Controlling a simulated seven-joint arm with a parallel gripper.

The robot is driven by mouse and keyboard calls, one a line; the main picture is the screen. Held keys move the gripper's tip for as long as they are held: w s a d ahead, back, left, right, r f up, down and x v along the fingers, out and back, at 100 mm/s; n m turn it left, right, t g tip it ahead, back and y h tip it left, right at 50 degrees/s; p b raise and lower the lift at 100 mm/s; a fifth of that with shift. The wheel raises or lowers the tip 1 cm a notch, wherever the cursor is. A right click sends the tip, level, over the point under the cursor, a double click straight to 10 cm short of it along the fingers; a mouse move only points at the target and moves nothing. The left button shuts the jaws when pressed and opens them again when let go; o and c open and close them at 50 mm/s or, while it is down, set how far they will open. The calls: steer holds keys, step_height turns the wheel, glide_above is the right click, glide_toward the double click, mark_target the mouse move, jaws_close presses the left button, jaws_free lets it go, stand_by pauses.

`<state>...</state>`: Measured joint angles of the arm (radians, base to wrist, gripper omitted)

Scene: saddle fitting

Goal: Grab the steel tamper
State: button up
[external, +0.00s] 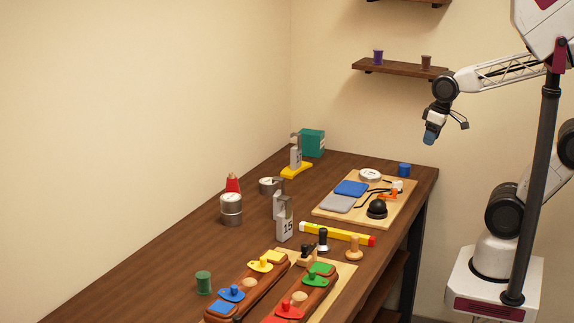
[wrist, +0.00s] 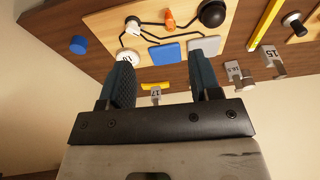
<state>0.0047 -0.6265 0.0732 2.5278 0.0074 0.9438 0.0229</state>
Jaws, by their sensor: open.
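A small upright tool with a black knob and a silvery lower part, which looks like the steel tamper (external: 322,240), stands on the bench in front of the yellow bar. A black-knobbed tool at the top right of the wrist view (wrist: 294,22) may be the same one; I cannot tell for sure. My gripper (external: 436,133) is high above and right of the bench, well away from the tamper. Its two fingers (wrist: 162,64) are apart with nothing between them.
A wooden-knobbed tool (external: 354,248) and a dark one (external: 306,255) stand close to the tamper. The yellow bar (external: 338,234) lies behind it. Grey numbered blocks (external: 284,226) stand to its left. A board (external: 329,213) with pads and a black dome (external: 377,208) lies farther back.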

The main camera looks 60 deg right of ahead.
steer(key=w+a+f+m+g+y, duration=0.1)
steer(key=w+a+f+m+y, duration=0.25)
steer(key=a, duration=0.35)
steer(key=w+a+f+m+g+y, duration=0.2)
steer(key=w+a+f, duration=0.1)
steer(key=w+a, duration=0.3)
steer(key=w+a+f+m+g+y, duration=0.1)
steer(key=w+a+f+m+y, duration=0.25)
steer(key=a, duration=0.45)
steer(key=m+t+y, duration=0.1)
steer(key=m+y, duration=0.4)
steer(key=m, duration=0.4)
glide_toward(321, 237)
steer(key=x, duration=0.2)
steer(key=shift+a, duration=0.35)
steer(key=shift+s, duration=0.1)
steer(key=shift+a+f+h, duration=0.15)
steer(key=shift+a+f, duration=0.1)
steer(key=shift+a, duration=0.35)
steer(key=shift+a+f+h, duration=0.15)
steer(key=shift+a+f, duration=0.1)
steer(key=shift+a, duration=0.35)
steer(key=shift+x, duration=2.6)
jaws_close()
